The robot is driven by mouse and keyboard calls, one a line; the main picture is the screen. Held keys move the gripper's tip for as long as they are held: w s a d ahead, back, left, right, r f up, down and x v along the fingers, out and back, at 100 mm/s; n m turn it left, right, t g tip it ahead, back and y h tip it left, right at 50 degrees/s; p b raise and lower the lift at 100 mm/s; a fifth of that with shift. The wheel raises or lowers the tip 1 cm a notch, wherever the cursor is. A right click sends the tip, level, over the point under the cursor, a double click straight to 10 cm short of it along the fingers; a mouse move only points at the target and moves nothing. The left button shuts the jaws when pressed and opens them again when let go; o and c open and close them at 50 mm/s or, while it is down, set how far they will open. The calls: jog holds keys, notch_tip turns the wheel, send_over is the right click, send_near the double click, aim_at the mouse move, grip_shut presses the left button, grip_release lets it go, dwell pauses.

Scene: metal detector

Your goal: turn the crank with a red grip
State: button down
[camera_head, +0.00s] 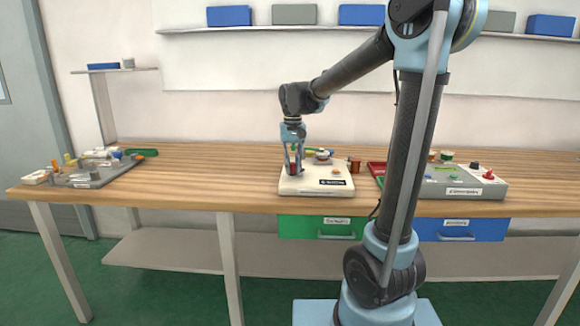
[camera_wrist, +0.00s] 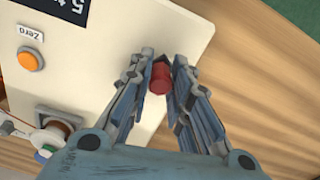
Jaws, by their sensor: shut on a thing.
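The crank's red grip (camera_wrist: 160,79) shows in the wrist view between the two fingertips of my gripper (camera_wrist: 161,68). My gripper is shut on it, with a finger on each side. The grip stands over the right part of a cream panel (camera_wrist: 120,80). In the head view my gripper (camera_head: 294,172) points down at the left side of the cream panel (camera_head: 318,189). A bit of red (camera_head: 293,169) shows between the fingers. The crank's arm and pivot are hidden by my gripper.
On the cream panel are an orange button (camera_wrist: 29,60) labelled "Zero" and a copper-coloured spool (camera_wrist: 56,132). A grey panel (camera_head: 470,190) with knobs stands right of my arm. Another cluttered grey board (camera_head: 95,178) lies far left.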

jog(key=n, duration=0.2)
jog(key=d+n, duration=0.2)
jog(key=n, duration=0.1)
jog(key=shift+s+n, duration=0.3)
jog(key=n, duration=0.1)
jog(key=d+n, duration=0.1)
jog(key=n, duration=0.1)
jog(key=shift+w+d+n, duration=0.1)
jog(key=shift+d+n, duration=0.15)
jog(key=shift+n, duration=0.45)
jog(key=shift+w+d+n, duration=0.1)
jog(key=shift+d+n, duration=0.1)
jog(key=shift+n, duration=0.5)
jog(key=c, duration=1.4)
grip_release()
jog(key=shift+c, duration=0.2)
jog(key=shift+s, duration=0.1)
jog(key=shift+r, duration=0.1)
notch_tip(320, 180, up, 12)
